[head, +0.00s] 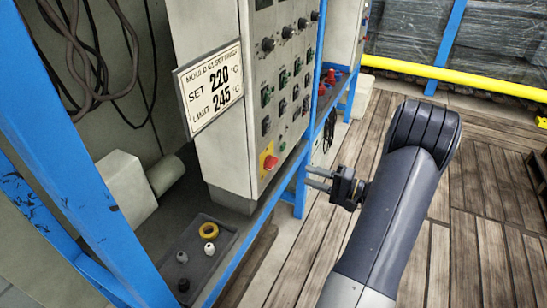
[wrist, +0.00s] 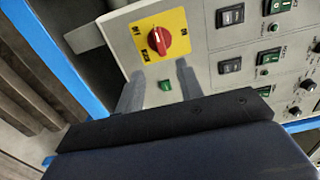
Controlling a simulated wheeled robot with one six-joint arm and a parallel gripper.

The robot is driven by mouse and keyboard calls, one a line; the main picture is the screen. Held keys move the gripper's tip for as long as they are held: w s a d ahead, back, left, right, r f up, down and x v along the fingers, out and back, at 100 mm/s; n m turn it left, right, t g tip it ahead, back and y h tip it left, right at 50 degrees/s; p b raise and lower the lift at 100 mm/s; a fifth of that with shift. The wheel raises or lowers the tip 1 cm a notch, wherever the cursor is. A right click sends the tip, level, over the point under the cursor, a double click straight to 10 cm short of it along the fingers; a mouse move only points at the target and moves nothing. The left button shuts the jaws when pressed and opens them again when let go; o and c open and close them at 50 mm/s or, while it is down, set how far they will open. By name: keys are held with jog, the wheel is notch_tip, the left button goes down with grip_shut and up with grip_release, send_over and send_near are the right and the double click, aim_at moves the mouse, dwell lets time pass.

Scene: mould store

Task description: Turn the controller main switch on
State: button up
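The controller main switch is a red rotary knob (head: 268,162) on a yellow plate, low on the front of the pale grey controller cabinet (head: 225,100). In the wrist view the red knob (wrist: 164,41) sits beyond my fingertips, with a pale mark on its handle. In the wrist view my gripper (wrist: 157,78) is open and empty, with a gap between fingertips and knob.
A green lamp (wrist: 165,86) shows between my fingers. Rocker switches (wrist: 231,17) and black knobs (wrist: 309,84) share the panel. A blue frame post (head: 75,160) and a tray (head: 205,255) with small parts stand left. The wooden floor at right is clear.

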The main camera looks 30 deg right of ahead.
aim_at(275, 165)
jog(key=x, duration=1)
jog(key=shift+w+a+p, duration=0.2)
jog(key=shift+a+p, duration=0.1)
jog(key=shift+p, duration=0.05)
jog(key=shift+c, duration=0.3)
grip_shut()
